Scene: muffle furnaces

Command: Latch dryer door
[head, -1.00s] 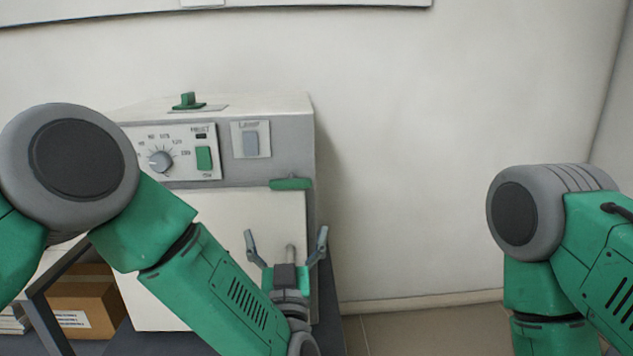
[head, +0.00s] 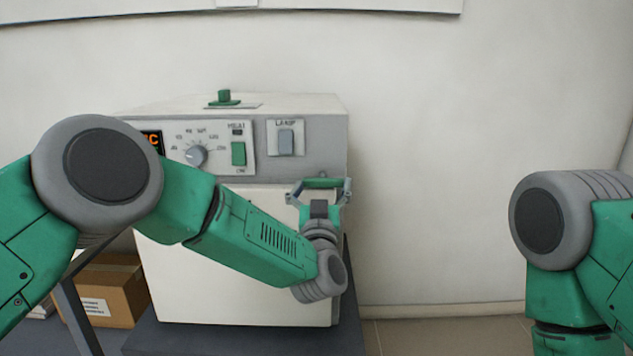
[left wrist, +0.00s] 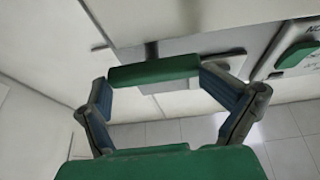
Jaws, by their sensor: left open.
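The white dryer door (head: 215,225) looks shut against the grey front panel. The green latch handle (head: 324,183) lies about level at the door's top right corner. My left gripper (head: 319,191) is open, with one finger at each end of the handle. In the left wrist view, the green handle (left wrist: 153,71) spans between the two spread fingertips (left wrist: 153,82). I cannot tell whether the fingers touch it. My right gripper is out of view.
The panel has a dial (head: 196,156), a green heat switch (head: 238,153) and a grey lamp switch (head: 286,140). A green knob (head: 224,97) is on top. A cardboard box (head: 108,288) sits at lower left. Space right of the dryer is clear.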

